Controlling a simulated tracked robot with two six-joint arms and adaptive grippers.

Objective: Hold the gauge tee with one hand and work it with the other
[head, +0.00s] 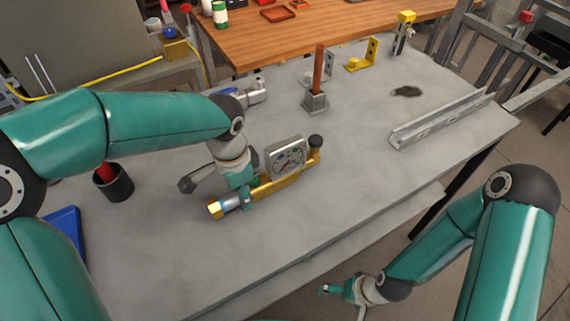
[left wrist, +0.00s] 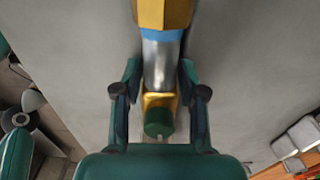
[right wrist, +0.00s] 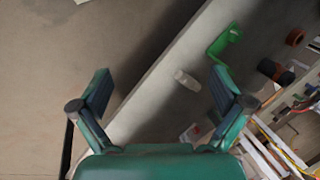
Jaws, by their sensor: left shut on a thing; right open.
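The gauge tee (head: 288,183) lies on the grey bench top, a brass body with a square-faced dial gauge, a dark knob at its right end and a brass hex end at its left. My left gripper (head: 245,196) is shut on the tee between the gauge and the hex end. The left wrist view shows its fingers on both sides of the tee's silver section (left wrist: 161,62), with a blue band and brass hex above. My right gripper (head: 326,290) is open and empty, low beyond the bench's front edge. In the right wrist view its fingers (right wrist: 160,90) are wide apart.
A dark cup (head: 113,184) and a blue tray (head: 64,231) stand at the left. A rod in a metal block (head: 315,102), a yellow bracket (head: 362,60) and a metal channel (head: 440,120) sit farther back. A lower shelf shows a green item (right wrist: 224,42). The bench's front right is clear.

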